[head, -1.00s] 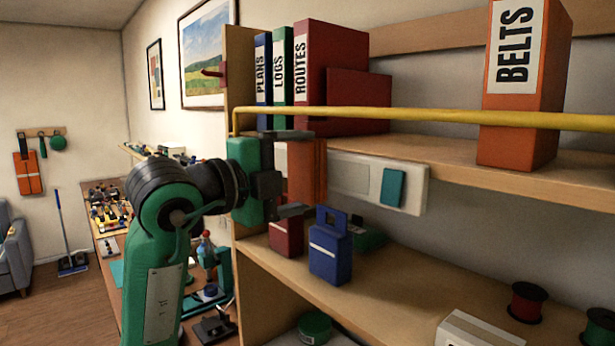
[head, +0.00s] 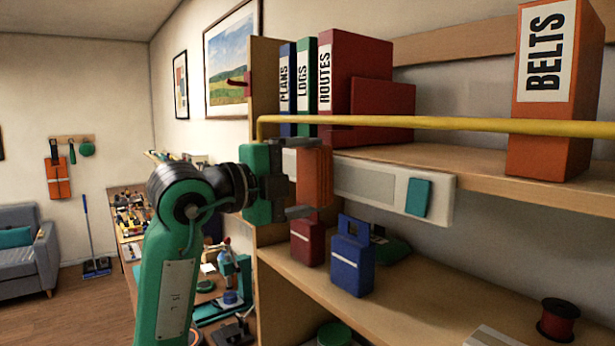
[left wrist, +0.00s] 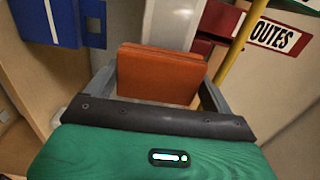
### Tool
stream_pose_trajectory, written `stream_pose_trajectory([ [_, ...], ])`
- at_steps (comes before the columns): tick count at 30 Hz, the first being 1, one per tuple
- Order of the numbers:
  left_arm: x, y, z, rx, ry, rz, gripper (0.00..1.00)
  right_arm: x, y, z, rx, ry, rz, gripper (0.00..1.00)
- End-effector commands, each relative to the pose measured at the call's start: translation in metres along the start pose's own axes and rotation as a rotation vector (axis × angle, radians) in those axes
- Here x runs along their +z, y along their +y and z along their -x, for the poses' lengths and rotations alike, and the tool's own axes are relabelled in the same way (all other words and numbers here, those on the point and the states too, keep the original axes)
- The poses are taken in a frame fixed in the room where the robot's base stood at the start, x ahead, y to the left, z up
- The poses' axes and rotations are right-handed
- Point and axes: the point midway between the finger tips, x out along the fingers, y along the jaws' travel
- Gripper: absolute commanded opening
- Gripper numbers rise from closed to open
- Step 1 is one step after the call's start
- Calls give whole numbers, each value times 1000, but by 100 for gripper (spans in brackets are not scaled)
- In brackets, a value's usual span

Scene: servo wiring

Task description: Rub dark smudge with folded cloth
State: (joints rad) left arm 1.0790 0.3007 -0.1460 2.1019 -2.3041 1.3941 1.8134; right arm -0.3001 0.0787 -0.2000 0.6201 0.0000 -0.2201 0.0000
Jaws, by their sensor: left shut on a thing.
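My left gripper (head: 299,181) is shut on an orange folded cloth (head: 316,174), held upright in front of the shelf unit. In the left wrist view the cloth (left wrist: 160,75) sits between the grey fingers. Behind and to its right in the head view is a long white panel (head: 436,206) with a greyish patch (head: 370,185) and a teal piece (head: 418,197). The cloth and gripper cover the panel's left part. I cannot make out a clearly dark smudge, and cannot tell whether the cloth touches the panel. My right gripper is not in view.
A yellow rail (head: 440,123) runs across the shelf front just above my gripper. Binders, including a red one (head: 345,75) and an orange one (head: 548,90), stand on the upper shelf. A blue box (head: 352,262) and a dark red box (head: 307,240) stand below the cloth.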

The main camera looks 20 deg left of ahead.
Motion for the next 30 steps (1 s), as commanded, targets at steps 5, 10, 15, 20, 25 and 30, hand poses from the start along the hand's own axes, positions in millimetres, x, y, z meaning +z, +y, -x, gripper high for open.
stream_pose_trajectory([
  [5,0,0,19,-3,-2,-1,68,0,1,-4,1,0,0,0],
  [10,0,0,36,-3,-2,-2,68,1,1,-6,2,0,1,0],
  [15,0,0,51,-2,-1,-1,68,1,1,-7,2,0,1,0],
  [20,0,0,56,-2,-1,-1,68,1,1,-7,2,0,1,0],
  [25,0,-1,56,-2,-1,-1,68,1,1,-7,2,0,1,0],
  [30,0,0,59,-2,-1,-1,68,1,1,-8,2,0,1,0],
])
